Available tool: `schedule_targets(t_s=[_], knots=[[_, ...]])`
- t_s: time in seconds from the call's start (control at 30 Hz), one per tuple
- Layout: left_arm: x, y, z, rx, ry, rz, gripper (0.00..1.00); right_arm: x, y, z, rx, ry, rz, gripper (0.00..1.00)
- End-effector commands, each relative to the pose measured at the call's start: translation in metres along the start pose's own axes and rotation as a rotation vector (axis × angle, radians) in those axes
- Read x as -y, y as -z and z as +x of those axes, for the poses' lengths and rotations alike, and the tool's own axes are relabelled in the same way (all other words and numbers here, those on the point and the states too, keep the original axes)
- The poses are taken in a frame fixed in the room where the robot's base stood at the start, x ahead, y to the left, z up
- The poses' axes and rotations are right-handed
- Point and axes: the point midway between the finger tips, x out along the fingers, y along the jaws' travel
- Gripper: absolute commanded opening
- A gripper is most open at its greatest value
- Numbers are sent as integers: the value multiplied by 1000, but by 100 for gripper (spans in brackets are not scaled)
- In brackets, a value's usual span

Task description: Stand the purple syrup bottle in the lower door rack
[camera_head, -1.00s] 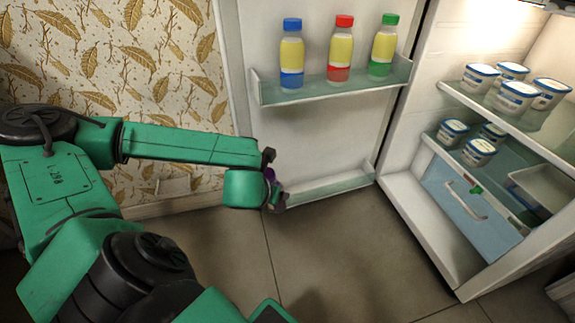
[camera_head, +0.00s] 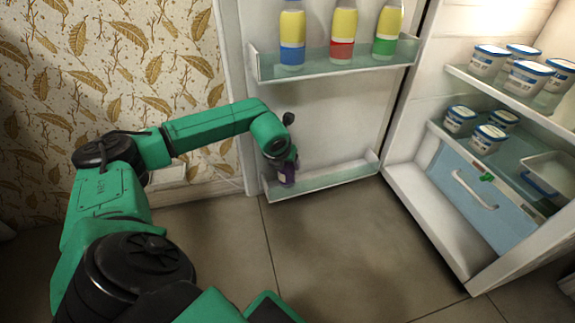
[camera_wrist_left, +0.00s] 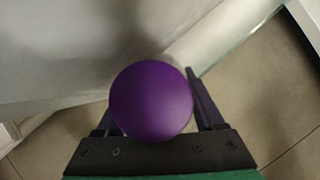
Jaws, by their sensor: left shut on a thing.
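My left gripper (camera_head: 285,162) is at the left end of the lower door rack (camera_head: 325,181). It is shut on the purple syrup bottle (camera_head: 287,178), which looks about upright, with its lower part at the rack. I cannot tell whether its base touches the rack floor. In the left wrist view the bottle's round purple top (camera_wrist_left: 151,101) sits between the two fingers (camera_wrist_left: 160,115), with the rack edge just beyond it. My right gripper is out of view.
The upper door rack (camera_head: 345,66) holds blue, red and green bottles above my left forearm. White tubs (camera_head: 525,77) stand on the fridge shelves at right, above a blue drawer (camera_head: 465,190). The lower rack's right part is empty, and the floor in front is clear.

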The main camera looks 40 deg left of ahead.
Motion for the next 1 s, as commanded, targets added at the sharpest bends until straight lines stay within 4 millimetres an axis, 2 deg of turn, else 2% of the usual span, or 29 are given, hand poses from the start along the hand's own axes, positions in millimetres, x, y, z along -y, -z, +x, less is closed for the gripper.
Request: schedule_targets(t_s=[0.17,0.27,0.53,0.57,0.6,0.63,0.87,1.0], knots=[[3,-14,7,-133,10,-3,0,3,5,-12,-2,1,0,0],[2,-5,19,-148,7,3,0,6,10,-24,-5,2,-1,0],[1,-5,18,-146,5,2,0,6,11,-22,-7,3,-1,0],[1,-4,19,-148,4,3,75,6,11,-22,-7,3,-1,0],[1,-4,19,-148,4,3,90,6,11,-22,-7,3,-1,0],[1,-4,19,-148,4,3,100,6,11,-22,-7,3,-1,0],[1,-5,18,-146,4,2,100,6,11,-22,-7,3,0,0],[1,-8,8,-145,4,3,100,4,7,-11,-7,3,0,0]])
